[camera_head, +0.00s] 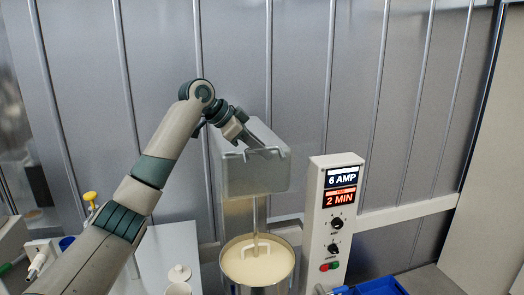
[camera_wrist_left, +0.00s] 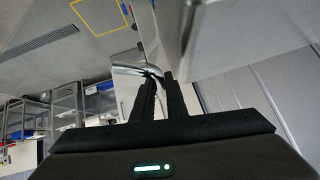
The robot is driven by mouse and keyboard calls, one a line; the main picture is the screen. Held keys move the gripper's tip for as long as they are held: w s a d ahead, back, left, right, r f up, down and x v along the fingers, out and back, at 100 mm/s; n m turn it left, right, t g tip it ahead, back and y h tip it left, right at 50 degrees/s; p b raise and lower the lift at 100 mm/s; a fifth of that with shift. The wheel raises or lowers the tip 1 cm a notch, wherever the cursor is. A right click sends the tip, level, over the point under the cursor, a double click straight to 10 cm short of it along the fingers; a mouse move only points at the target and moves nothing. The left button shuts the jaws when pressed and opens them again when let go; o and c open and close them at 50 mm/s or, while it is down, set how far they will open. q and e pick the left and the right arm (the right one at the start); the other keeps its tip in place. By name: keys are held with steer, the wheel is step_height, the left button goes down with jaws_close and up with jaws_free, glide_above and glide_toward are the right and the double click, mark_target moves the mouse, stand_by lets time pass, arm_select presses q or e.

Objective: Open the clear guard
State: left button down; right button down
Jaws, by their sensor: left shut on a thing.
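The clear guard (camera_head: 240,182) appears as a pale, see-through panel in front of the mixer's boxy head, above the bowl; its edges are hard to tell from the head. My left gripper (camera_head: 262,145) is at the top front edge of this box. In the left wrist view the left gripper (camera_wrist_left: 159,78) is shut on a shiny curved bar (camera_wrist_left: 152,68), which looks like the guard's handle. The steel bowl (camera_head: 224,262) holds pale cream filling (camera_head: 258,268). A mixing paddle on a shaft (camera_head: 255,215) reaches down into it. My right gripper is not in view.
A control post (camera_head: 313,235) reading "6 AMP" and "2 MIN" stands close to the right of the bowl. A blue tray (camera_head: 382,287) is at lower right. A white lidded jar (camera_head: 179,274) is left of the bowl. A ribbed metal wall (camera_head: 300,70) stands behind.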

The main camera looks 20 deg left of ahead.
arm_select(q)
steer(key=shift+f, duration=0.1)
steer(key=c, duration=2)
jaws_free()
steer(key=shift+c, duration=0.2)
steer(key=shift+w, duration=0.1)
steer(key=shift+a, duration=0.1)
steer(key=shift+s+a+r+b, duration=0.3)
steer(key=shift+s+r+b, duration=0.1)
steer(key=shift+r+b, duration=0.1)
steer(key=b+v, duration=0.6)
steer(key=v, duration=1)
steer(key=shift+w, duration=0.1)
